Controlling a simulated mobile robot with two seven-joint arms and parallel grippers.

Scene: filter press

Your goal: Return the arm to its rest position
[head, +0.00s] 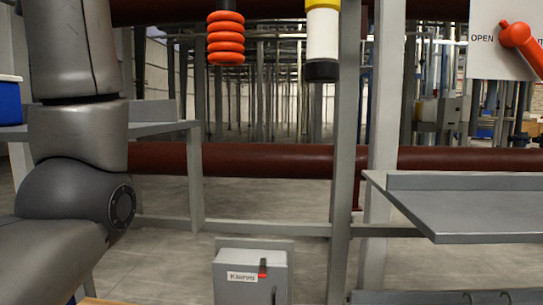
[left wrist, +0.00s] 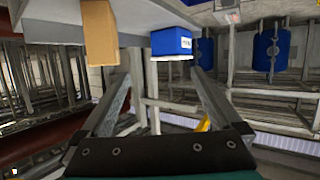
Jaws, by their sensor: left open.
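My left arm (head: 78,140) comes in along the left side of the head view. It is bent, and its gripper is out of that view. In the left wrist view my left gripper (left wrist: 162,82) is open, with its two grey fingers apart. I see nothing held between them. My right arm and right gripper are in neither view.
A grey shelf (head: 470,212) juts out at the right. An orange ribbed part (head: 226,38) and a white cylinder (head: 322,35) hang above. A red lever (head: 516,36) sits by an "OPEN" label. A blue bin (left wrist: 172,42) also shows.

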